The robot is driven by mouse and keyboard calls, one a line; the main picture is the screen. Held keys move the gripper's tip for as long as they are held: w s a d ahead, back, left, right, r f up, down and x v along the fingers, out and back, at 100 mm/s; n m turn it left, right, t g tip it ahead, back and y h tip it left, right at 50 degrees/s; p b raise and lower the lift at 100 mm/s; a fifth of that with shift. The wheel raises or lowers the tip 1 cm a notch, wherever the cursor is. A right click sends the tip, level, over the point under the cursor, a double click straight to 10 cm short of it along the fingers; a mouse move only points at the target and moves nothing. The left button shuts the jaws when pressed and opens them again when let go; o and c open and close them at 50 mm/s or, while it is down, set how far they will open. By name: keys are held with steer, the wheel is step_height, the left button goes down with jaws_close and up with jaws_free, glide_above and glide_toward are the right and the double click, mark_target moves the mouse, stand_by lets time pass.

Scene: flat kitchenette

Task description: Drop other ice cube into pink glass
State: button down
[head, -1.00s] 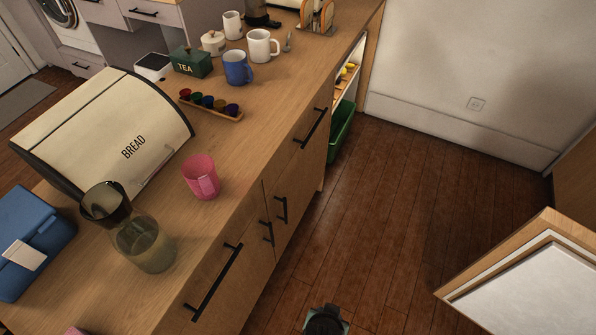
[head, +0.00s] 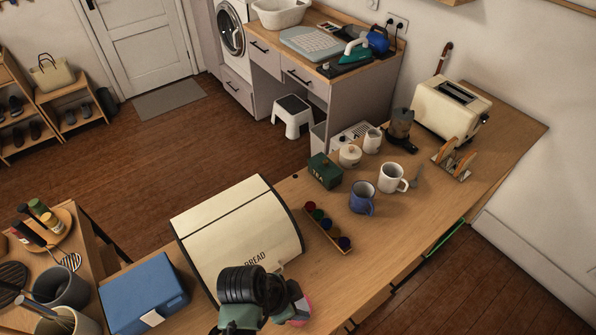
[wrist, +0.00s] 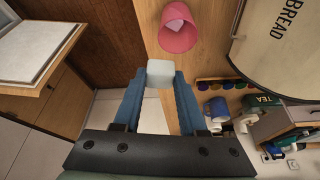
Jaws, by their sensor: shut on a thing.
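My gripper (wrist: 160,80) is shut on a pale ice cube (wrist: 160,70), held between its blue fingertips in the wrist view. The pink glass (wrist: 179,41) is just beyond the cube in that view, its open mouth showing. Something pale, apparently another ice cube (wrist: 173,13), shows inside the glass. In the head view my dark wrist covers most of the pink glass (head: 304,309), and only part of its pink side shows.
The bread bin (head: 235,231) stands close behind my gripper, with the blue box (head: 143,295) to its left. A tray of small coloured cups (head: 327,230), a blue mug (head: 362,198) and a white mug (head: 392,177) stand farther back. The counter right of the glass is clear.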

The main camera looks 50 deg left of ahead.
steer(key=r, duration=0.1)
steer(key=a+r+p, duration=0.1)
steer(key=shift+s+a+r, duration=0.1)
steer(key=shift+a+r, duration=0.2)
steer(key=shift+r, duration=0.05)
step_height(320, 180, down, 6)
steer(key=b, duration=0.4)
steer(key=shift+c, duration=1.9)
jaws_free()
steer(key=b+v, duration=0.1)
steer(key=v, duration=1.2)
